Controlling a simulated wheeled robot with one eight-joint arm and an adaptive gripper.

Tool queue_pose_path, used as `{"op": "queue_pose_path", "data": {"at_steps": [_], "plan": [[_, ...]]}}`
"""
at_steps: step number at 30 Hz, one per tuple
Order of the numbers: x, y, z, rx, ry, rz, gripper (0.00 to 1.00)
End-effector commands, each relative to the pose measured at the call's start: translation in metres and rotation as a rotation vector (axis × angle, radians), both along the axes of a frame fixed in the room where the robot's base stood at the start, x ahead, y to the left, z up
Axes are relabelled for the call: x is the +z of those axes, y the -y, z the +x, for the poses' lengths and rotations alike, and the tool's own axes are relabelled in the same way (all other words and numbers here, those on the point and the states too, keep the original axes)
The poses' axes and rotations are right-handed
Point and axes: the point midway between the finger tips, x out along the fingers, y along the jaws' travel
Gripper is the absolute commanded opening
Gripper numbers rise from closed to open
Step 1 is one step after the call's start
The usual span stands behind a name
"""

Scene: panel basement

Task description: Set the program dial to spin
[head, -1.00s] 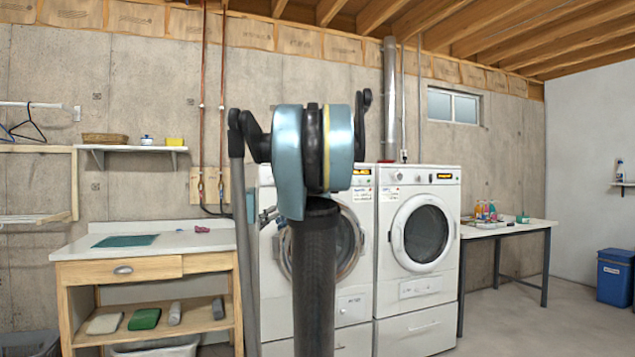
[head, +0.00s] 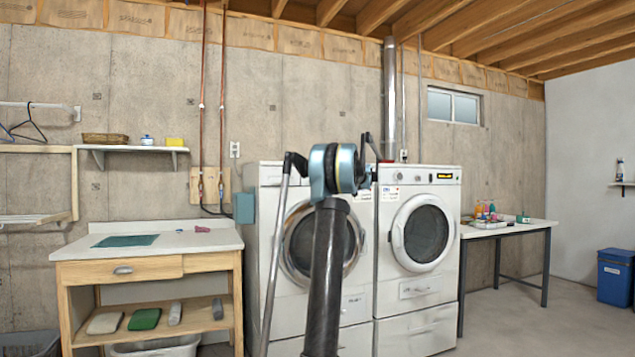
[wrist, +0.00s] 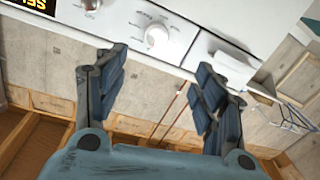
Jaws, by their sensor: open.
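The program dial (wrist: 157,37) is a round white knob on a white washer panel (wrist: 200,20) in the wrist view, with small printed labels around it. The labels and the dial's setting are too blurred to read. My gripper (wrist: 160,82) is open and empty, with its two fingers apart and the dial showing beyond the gap between them, not touched. In the head view the left front-loading washer (head: 298,290) stands partly behind my arm, which hides much of its control panel; the dial cannot be made out there.
A second knob (wrist: 91,5) and a lit display (wrist: 38,4) share the panel. The second front-loader (head: 421,276) stands close on the right. A wooden workbench (head: 120,270) stands left, a side table (head: 510,228) right. Floor at the right is open.

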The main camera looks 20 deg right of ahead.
Motion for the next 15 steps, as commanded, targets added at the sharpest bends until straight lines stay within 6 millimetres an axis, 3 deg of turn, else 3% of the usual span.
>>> {"op": "queue_pose_path", "data": {"at_steps": [7, 15], "plan": [[0.001, 0.005, 0.017, -0.009, 0.007, -0.002, 0.63], [0.001, 0.000, 0.058, -0.008, 0.007, -0.002, 0.63]]}}
